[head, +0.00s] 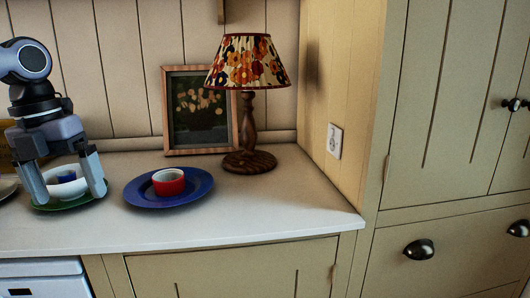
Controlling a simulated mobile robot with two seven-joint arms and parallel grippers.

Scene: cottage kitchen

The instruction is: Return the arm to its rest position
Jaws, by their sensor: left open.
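My left gripper (72,194) comes in from the left and points down over the counter. It is open, with its two fingers spread on either side of a white bowl (69,189). A small blue thing (66,176) shows inside the bowl. The bowl stands on a green plate (62,206). I cannot tell whether the fingers touch the bowl or the plate. My right gripper is not in view.
A blue plate (140,196) holding a red ramekin (168,182) sits just right of my gripper. A lamp (249,130) and a framed picture (200,147) stand behind. The counter (290,205) is clear at its front right. A cupboard (440,100) stands at the right.

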